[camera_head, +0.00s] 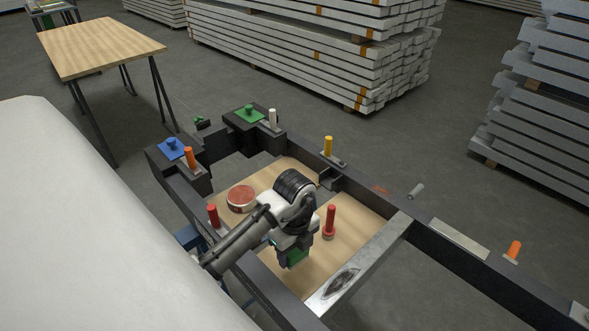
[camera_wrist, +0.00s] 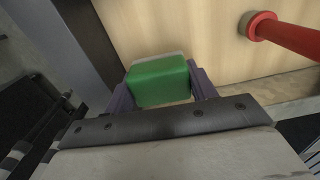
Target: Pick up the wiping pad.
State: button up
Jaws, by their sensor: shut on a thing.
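The wiping pad is a green block with a pale grey layer along its far edge, seen in the wrist view (camera_wrist: 160,84). My gripper (camera_wrist: 163,88) is shut on it, with one purple-grey finger on each side. In the head view the green pad (camera_head: 296,257) shows below my gripper (camera_head: 292,250), over the wooden board (camera_head: 262,224) inside the dark frame. I cannot tell whether the pad touches the board. My wrist hides part of it there.
A red upright handle (camera_head: 330,219) stands close right of my gripper. A round red-topped disc (camera_head: 241,196) lies on the board to the left. The dark frame wall (camera_head: 262,287) and a grey metal crossbar (camera_head: 378,252) enclose the board.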

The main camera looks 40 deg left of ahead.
notch_tip(320, 180, up, 15)
jog(key=b, duration=0.1)
jog(key=o, duration=0.3)
jog(key=shift+c, duration=0.9)
jog(key=shift+w, duration=0.1)
